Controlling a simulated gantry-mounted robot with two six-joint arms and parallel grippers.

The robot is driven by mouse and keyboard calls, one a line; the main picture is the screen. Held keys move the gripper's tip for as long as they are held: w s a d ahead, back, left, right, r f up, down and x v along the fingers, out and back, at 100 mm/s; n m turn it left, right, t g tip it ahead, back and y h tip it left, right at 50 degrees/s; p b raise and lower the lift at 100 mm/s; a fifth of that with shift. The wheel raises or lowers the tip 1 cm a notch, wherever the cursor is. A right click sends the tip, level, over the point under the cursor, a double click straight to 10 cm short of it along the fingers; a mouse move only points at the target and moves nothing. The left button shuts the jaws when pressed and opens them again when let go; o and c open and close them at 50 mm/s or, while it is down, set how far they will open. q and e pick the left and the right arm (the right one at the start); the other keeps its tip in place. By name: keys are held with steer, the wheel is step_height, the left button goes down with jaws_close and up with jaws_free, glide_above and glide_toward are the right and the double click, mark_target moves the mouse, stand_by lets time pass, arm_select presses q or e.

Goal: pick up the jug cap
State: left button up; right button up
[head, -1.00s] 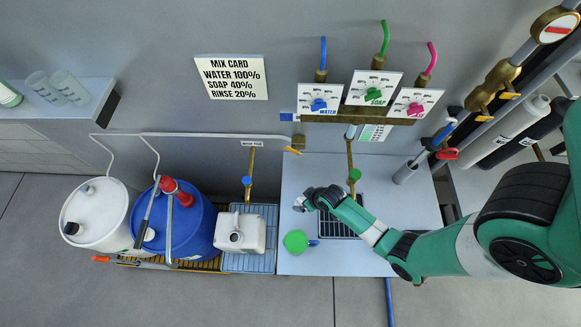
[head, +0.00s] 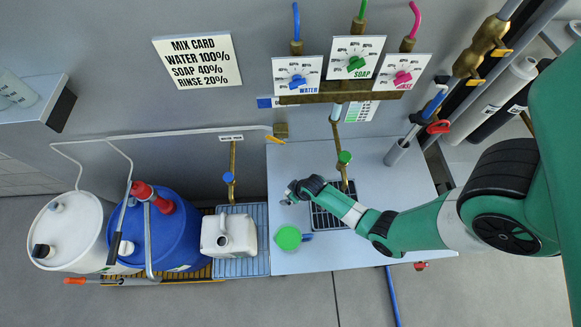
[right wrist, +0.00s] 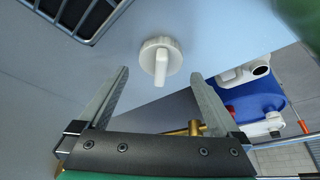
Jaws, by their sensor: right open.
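The jug cap (right wrist: 160,60) is a white round disc with a raised grip bar, lying on the pale counter in the right wrist view. It shows as a small white spot beside my gripper in the head view (head: 285,202). My right gripper (right wrist: 160,78) is open and empty, its two fingers spread left and right of the cap, which sits just beyond and between their tips. I cannot tell the height of the tips above the counter. The white jug (head: 239,234) stands on a blue rack to the left, its mouth uncovered. My left gripper is not in view.
A dark drain grate (head: 322,219) is set in the counter (head: 345,258). Blue (head: 180,235) and white (head: 75,232) drums stand at left. A brass tap rises behind the grate.

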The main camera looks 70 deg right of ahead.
steer(key=shift+x, duration=1.15)
steer(key=shift+r, duration=0.1)
steer(key=c, duration=1.5)
